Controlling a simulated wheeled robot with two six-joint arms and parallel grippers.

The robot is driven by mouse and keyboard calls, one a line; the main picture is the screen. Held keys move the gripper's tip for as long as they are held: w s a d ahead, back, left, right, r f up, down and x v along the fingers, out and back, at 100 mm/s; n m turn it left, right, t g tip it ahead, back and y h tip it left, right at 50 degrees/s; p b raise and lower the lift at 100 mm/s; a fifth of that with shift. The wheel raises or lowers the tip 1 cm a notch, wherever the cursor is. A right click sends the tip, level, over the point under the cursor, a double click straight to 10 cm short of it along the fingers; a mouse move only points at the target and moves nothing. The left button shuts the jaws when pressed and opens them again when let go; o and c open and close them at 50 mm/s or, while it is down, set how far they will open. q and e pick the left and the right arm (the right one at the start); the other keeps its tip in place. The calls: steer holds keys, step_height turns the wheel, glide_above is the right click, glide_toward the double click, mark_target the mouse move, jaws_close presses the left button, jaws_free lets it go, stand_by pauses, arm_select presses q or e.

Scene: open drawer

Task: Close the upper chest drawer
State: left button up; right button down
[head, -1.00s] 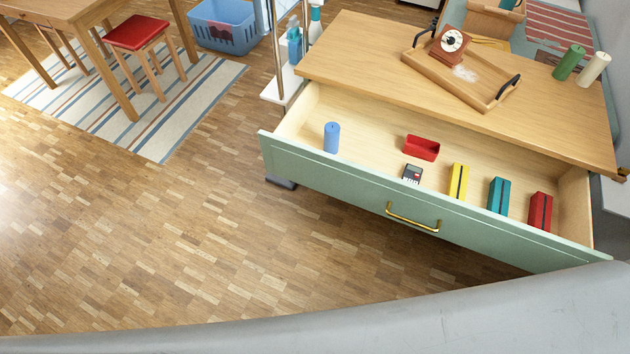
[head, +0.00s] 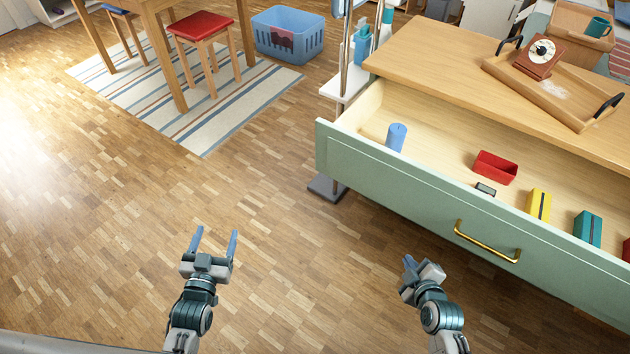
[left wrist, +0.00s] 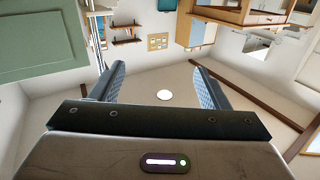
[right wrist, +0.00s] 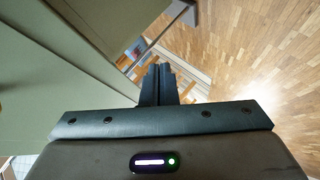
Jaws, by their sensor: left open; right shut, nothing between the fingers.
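The upper chest drawer (head: 400,192) stands pulled out, with a pale green front and a brass handle (head: 487,243). It holds a blue cylinder (head: 396,137), a red box (head: 494,168), a yellow box (head: 538,204), a teal box (head: 587,228) and a small dark device (head: 485,189). My left gripper (head: 214,240) is open and empty over the floor, well left of the drawer. My right gripper (head: 408,262) is shut and empty, in front of the drawer and left of the handle, apart from it. The right wrist view shows its closed fingers (right wrist: 158,85) beside green panels.
The chest top (head: 440,62) carries a wooden tray (head: 545,95) with a red-brown dial device (head: 540,57). A wheeled stand (head: 327,188) is beside the drawer's left end. A table, red stool (head: 201,26), rug and blue basket (head: 288,32) are further back. Floor between is clear.

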mark_target(405, 165)
steer(key=s+a+r+n+t+y+b, duration=0.1)
steer(key=a+r+n+t+b, duration=0.2)
steer(key=r, duration=0.7)
steer(key=r+n+t+y+b, duration=0.25)
steer(key=r+n+b, duration=0.25)
steer(key=r, duration=0.6)
steer(key=shift+t+h, duration=0.25)
steer(key=shift+h, duration=0.3)
steer(key=x, duration=0.4)
steer(key=d+x, duration=0.1)
steer(key=x, duration=0.3)
steer(key=d+x, duration=0.1)
steer(key=x, duration=0.3)
steer(key=shift+w+f, duration=0.1)
steer(key=shift+w, duration=0.05)
steer(key=shift+w+d, duration=0.2)
steer(key=shift+w, duration=0.2)
arm_select(q)
steer(key=s+d+r+t, duration=0.1)
steer(key=s+r+t, duration=0.3)
steer(key=r, duration=0.7)
steer(key=s+d+r+t+h, duration=0.1)
steer(key=s+r+t, duration=0.3)
steer(key=r, duration=0.8)
steer(key=shift+d+h, duration=0.2)
steer(key=shift+h, duration=0.1)
steer(key=shift+s, duration=0.1)
